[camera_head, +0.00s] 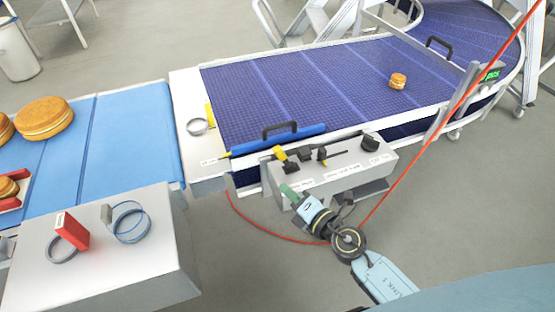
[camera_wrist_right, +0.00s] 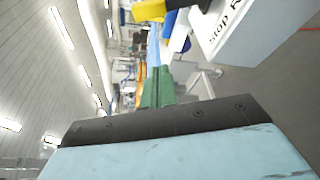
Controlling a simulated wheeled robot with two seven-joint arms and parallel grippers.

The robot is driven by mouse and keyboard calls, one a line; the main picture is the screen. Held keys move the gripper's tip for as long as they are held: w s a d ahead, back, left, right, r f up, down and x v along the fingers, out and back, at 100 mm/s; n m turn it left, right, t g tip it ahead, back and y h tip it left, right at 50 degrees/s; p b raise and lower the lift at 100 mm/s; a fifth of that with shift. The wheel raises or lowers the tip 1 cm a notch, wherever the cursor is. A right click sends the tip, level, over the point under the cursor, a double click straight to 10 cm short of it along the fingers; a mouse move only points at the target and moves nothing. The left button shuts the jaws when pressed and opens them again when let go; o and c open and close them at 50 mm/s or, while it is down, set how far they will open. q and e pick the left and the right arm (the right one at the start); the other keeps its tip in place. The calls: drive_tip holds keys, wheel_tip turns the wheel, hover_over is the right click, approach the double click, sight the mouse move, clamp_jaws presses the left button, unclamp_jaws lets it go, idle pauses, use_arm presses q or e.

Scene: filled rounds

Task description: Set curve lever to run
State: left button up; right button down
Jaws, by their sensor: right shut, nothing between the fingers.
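A grey control box (camera_head: 335,178) stands at the near side of the blue belt. On its top are a yellow-tipped black lever (camera_head: 281,156), black levers (camera_head: 321,153) and a black knob (camera_head: 370,142). The labels are too small to read in the head view, so I cannot tell which is the curve lever. My right gripper (camera_head: 287,190) is shut and empty, its green fingers just off the box's near left side. In the right wrist view the green fingers (camera_wrist_right: 157,88) are together, below a yellow and black lever (camera_wrist_right: 180,8) and a label starting "Stop R". My left gripper is not in view.
The blue mesh conveyor (camera_head: 330,85) carries one filled round (camera_head: 397,81) and curves away at the far right. A lighter blue belt (camera_head: 110,130) holds more rounds at left. A white cabinet (camera_head: 110,265) stands at front left. A red cable hangs near my right arm.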

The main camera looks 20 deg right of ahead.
sight(284, 159)
drive_tip(key=shift+r, duration=0.1)
drive_tip(key=w, duration=0.9)
drive_tip(key=shift+w+d+r+b, duration=0.1)
drive_tip(key=shift+w+d+b, duration=0.1)
drive_tip(key=shift+b, duration=0.15)
idle(0.5)
